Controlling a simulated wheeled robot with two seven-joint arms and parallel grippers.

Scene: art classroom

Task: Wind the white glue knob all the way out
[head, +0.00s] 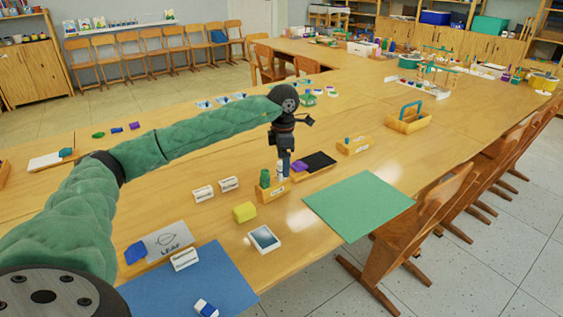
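A small white bottle (280,172), which looks like the white glue, stands in a wooden holder (271,193) near the middle of the table. Its knob is too small and too covered by my gripper to make out. A green bottle (265,178) stands beside it on the left, and something dark blue (287,166) shows close on its right. My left gripper (283,150) points down at the top of the white bottle. Whether it touches the knob, and whether its fingers are open or shut, I cannot tell. My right gripper is not in view.
A yellow block (244,212) and a white-framed card (264,239) lie in front of the holder. White boxes (203,193) stand to the left. Chairs (420,220) line the right edge.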

